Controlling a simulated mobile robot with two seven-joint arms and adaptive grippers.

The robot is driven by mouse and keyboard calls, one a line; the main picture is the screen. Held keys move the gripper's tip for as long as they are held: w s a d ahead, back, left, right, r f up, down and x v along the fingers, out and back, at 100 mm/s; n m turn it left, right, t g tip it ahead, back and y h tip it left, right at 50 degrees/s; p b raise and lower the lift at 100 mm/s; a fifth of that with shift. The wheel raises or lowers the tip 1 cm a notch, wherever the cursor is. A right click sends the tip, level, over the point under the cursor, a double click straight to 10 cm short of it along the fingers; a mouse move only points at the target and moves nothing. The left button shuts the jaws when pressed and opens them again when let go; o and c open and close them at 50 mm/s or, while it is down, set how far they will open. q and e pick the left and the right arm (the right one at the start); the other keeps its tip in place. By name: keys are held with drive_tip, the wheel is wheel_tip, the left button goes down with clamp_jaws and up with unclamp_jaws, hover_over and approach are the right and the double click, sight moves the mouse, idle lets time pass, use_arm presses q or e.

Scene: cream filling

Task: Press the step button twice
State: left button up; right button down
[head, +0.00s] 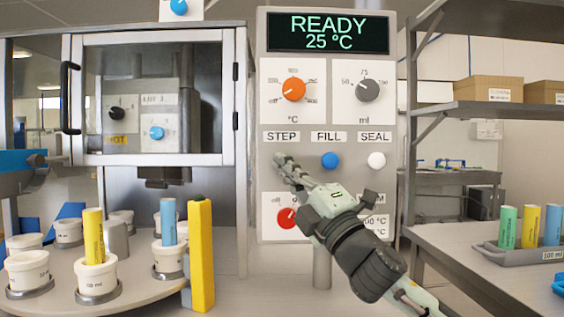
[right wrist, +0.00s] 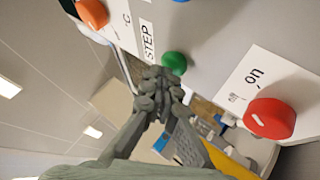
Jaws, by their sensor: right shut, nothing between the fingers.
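The control panel (head: 330,110) faces me, with a STEP label (head: 281,136) at its left. The green step button (right wrist: 174,62) shows beside the STEP label in the right wrist view; in the head view my right gripper hides it. My right gripper (head: 281,162) is shut and empty, its fingertips at the step button's place. In the right wrist view its fingertips (right wrist: 162,80) are right beside the green button; I cannot tell whether they touch it. A grey jointed shape at the left edge of the head view looks like my left gripper (head: 45,162); its jaws are unclear.
A blue fill button (head: 330,160) and a white seal button (head: 376,160) sit to the right. A red knob (head: 287,218) is below. The display (head: 328,32) reads READY, 25 °C. A turntable (head: 135,292) with several cups and a yellow post (head: 202,255) stand at left.

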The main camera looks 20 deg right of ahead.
drive_tip(key=shift+w+d, duration=0.1)
drive_tip(key=shift+w, duration=0.1)
drive_tip(key=shift+s, duration=0.1)
idle(0.4)
drive_tip(key=shift+s+a, duration=0.25)
drive_tip(key=shift+s, duration=0.6)
drive_tip(key=s, duration=0.2)
drive_tip(key=s+a, duration=0.1)
drive_tip(key=s, duration=0.2)
drive_tip(key=shift+a+p, duration=0.2)
drive_tip(key=shift+p, duration=0.2)
